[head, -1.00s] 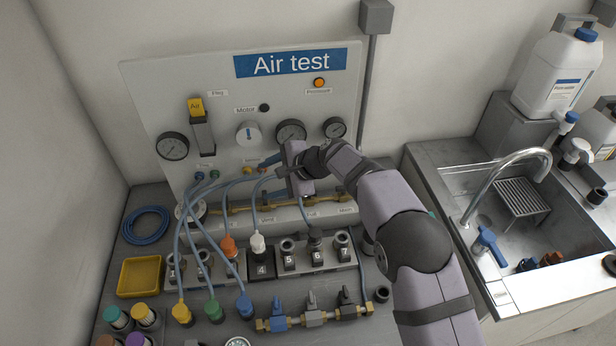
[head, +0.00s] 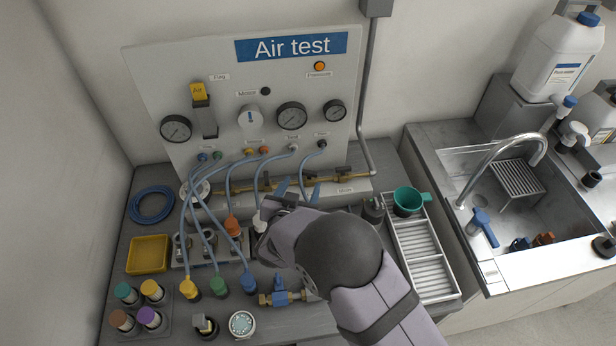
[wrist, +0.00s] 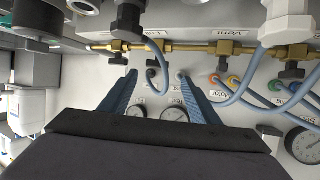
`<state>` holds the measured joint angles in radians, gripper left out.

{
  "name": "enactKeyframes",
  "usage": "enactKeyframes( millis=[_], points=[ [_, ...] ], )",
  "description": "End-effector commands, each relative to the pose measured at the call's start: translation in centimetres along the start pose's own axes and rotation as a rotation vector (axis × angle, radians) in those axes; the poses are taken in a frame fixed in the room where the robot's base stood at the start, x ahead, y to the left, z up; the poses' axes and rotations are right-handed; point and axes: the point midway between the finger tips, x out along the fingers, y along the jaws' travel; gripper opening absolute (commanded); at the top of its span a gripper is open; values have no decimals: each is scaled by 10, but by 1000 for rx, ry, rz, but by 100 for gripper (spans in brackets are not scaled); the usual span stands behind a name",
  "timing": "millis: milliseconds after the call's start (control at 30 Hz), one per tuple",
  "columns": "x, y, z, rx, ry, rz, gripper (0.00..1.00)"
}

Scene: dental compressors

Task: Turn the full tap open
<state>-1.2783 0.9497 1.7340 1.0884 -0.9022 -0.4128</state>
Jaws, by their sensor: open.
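The air test panel (head: 225,115) stands at the back, with a brass pipe (head: 265,186) carrying black-handled taps along its lower ledge. Contact cannot be told.
Blue hoses (head: 230,172) loop close to my fingers on the left. A second black-handled tap (head: 345,171) is right of the first. A white rack (head: 425,257) with a green cup (head: 408,200) stands right of my arm. A sink (head: 510,205) is farther right.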

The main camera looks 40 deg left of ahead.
Motion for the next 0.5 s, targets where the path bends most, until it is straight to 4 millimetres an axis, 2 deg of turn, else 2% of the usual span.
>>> enactKeyframes(
  millis=[267,500],
  points=[
    [1,5,-1,-24,15,16,56],
    [22,6,-2,-23,13,17,56]
  ],
)
